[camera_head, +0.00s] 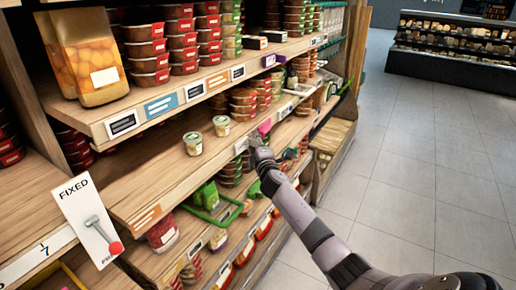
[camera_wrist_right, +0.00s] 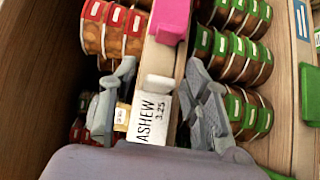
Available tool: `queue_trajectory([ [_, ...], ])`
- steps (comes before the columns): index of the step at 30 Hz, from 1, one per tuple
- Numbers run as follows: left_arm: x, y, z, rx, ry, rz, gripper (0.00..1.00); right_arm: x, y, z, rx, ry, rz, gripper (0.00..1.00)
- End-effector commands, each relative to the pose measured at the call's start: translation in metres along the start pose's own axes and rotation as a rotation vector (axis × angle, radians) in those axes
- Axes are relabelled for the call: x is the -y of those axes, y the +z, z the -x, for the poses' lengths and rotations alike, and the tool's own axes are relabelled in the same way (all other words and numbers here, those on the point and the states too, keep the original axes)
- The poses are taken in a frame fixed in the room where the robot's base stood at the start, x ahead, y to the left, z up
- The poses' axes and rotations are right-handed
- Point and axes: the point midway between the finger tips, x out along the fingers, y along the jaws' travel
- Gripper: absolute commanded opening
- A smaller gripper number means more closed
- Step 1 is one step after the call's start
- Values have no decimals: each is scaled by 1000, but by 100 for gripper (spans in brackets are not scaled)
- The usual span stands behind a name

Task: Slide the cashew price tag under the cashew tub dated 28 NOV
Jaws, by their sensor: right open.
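The white cashew price tag (camera_wrist_right: 152,122), with "ASHEW 3.25" readable, is between the fingers of my right gripper (camera_wrist_right: 158,95) in the right wrist view. The fingers are spread on either side of it, and I see no grip on it. In the head view my right gripper (camera_head: 260,146) is at the edge of the middle shelf. Two small pale tubs with green lids, one nearer (camera_head: 193,143) and one farther (camera_head: 221,125), stand on that shelf, left of the gripper. Their dates are too small to read. My left gripper is not in view.
A pink block (camera_wrist_right: 172,20) sits on the shelf edge just beyond the gripper. Stacked red-lidded tubs (camera_wrist_right: 112,30) and green-lidded tubs (camera_wrist_right: 245,110) flank the edge. The shelf board (camera_head: 150,178) has bare room at the near left. The tiled floor (camera_head: 420,180) is clear.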

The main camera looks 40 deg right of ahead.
Motion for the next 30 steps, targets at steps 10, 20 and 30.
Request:
queue_trajectory([
  [10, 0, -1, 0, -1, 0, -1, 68, 2, 0, 45, -1, -1, 3, 43],
  [20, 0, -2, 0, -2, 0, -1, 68, 1, 0, 102, -1, -2, 1, 43],
  [30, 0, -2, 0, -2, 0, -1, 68, 0, 0, 119, 1, -1, 1, 43],
])
